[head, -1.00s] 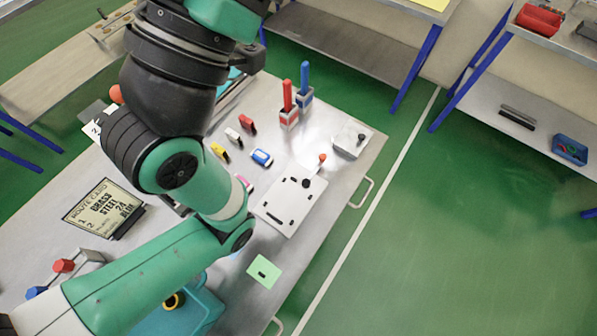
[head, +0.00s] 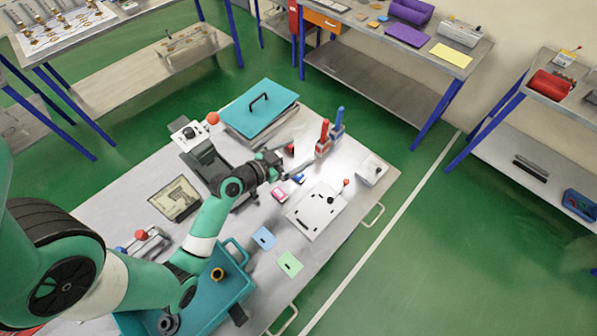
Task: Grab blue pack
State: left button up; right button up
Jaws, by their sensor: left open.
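The blue pack (head: 298,179) is a small blue and white block lying on the metal table, right of centre in the head view. My left gripper (head: 284,164) is just behind and to the left of it, low over the table. It is open, and the blue pack shows apart from it. A pink pack (head: 279,194) lies just in front and to the left of the blue one. A small red pack (head: 291,149) shows partly behind the gripper. Other small packs there are hidden or too small to tell. My right gripper is out of view.
A white plate with slots (head: 317,211) lies right of the packs. Red (head: 324,133) and blue (head: 338,122) upright handles stand behind. A teal container (head: 235,282) stands in front, beside blue (head: 264,238) and green (head: 290,263) cards.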

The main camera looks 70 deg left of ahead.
pick_arm(q)
jog(key=n+g, duration=0.2)
send_near(293, 180)
jog(key=w, duration=0.2)
jog(key=w+a, duration=0.1)
jog(key=w, duration=0.1)
jog(key=shift+w+a+r, duration=0.1)
jog(key=shift+a+r, duration=0.15)
jog(key=shift+b+x, duration=0.45)
jog(key=shift+x, duration=2.2)
jog(key=shift+f, duration=0.1)
jog(key=c, duration=1.2)
jog(key=shift+r+p, duration=0.35)
jog(key=shift+r, duration=0.2)
notch_tip(293, 180, up, 3)
jog(key=shift+d+r+p, duration=0.1)
jog(key=shift+d+p, duration=0.1)
jog(key=shift+p, duration=0.85)
jog(key=w+d+r+p, duration=0.1)
jog(key=w+d+r, duration=0.1)
jog(key=d+r, duration=0.1)
jog(key=w+d+r+p, duration=0.1)
jog(key=d+r, duration=0.1)
jog(key=d, duration=0.3)
jog(key=w+d+r+p, duration=0.2)
jog(key=d+r, duration=0.1)
jog(key=d, duration=0.1)
jog(key=shift+w+d+r, duration=0.25)
jog(key=shift+w+r, duration=0.1)
jog(key=shift+r, duration=0.05)
